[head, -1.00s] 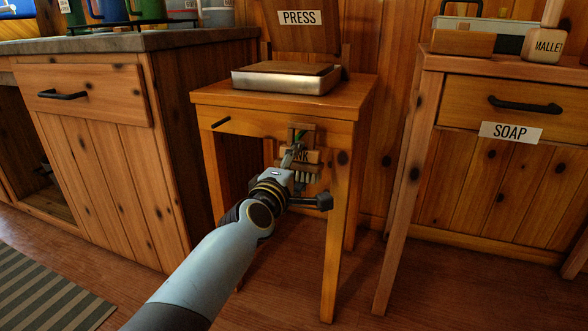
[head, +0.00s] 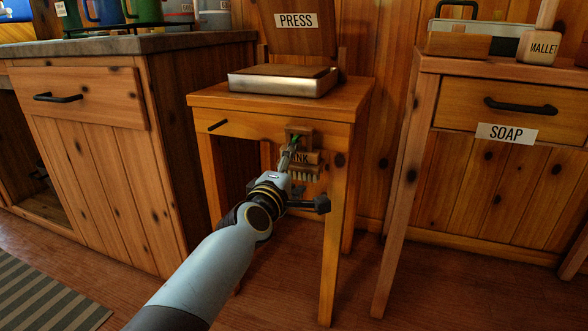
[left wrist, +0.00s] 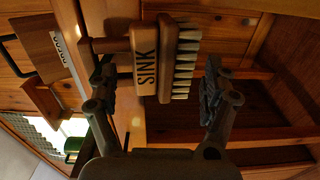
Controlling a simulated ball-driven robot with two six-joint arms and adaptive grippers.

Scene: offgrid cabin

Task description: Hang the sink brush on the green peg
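The wooden sink brush (head: 306,160), marked SINK, is upright, bristles down, at the front of the small wooden table. It also shows in the left wrist view (left wrist: 147,62), label in sight, bristles to the right. The green peg (head: 295,139) shows just above the brush against a wooden block; whether the brush bears on it I cannot tell. In the head view my left gripper (head: 290,173) partly hides the brush. My right gripper is not in view.
The small table (head: 240,103) carries a metal tray (head: 285,84) under a PRESS sign. A counter with a drawer (head: 85,97) stands to the left. A SOAP cabinet (head: 500,110) with a mallet (head: 541,47) stands to the right. The floor between them is clear.

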